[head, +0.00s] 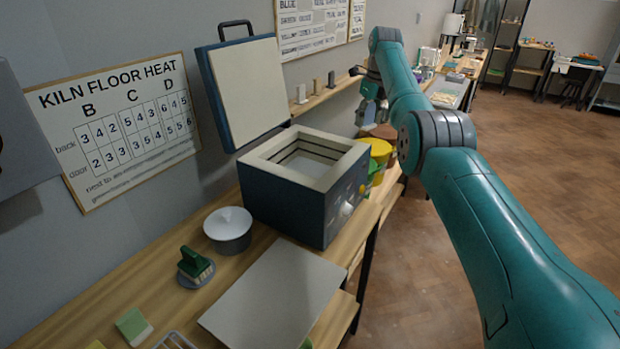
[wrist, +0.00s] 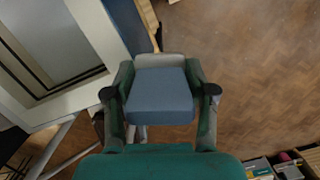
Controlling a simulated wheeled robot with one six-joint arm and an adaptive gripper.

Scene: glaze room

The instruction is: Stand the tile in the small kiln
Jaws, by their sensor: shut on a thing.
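The small kiln (head: 300,190) is a dark blue box with a thick pale rim, on the wooden bench. Its lid (head: 245,90) stands open at the back, and the pale floor inside looks bare. My gripper (wrist: 160,92) is shut on a blue-grey tile (wrist: 160,102), with a finger on either side of it. The kiln's rim and opening (wrist: 62,45) show at the left of the wrist view, so the tile is beside the opening, not over it. In the head view my gripper is beyond the kiln to the right, partly hidden, and the tile is hard to make out.
A wall chart (head: 118,130) is headed "Kiln floor heat". Open floor lies right.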

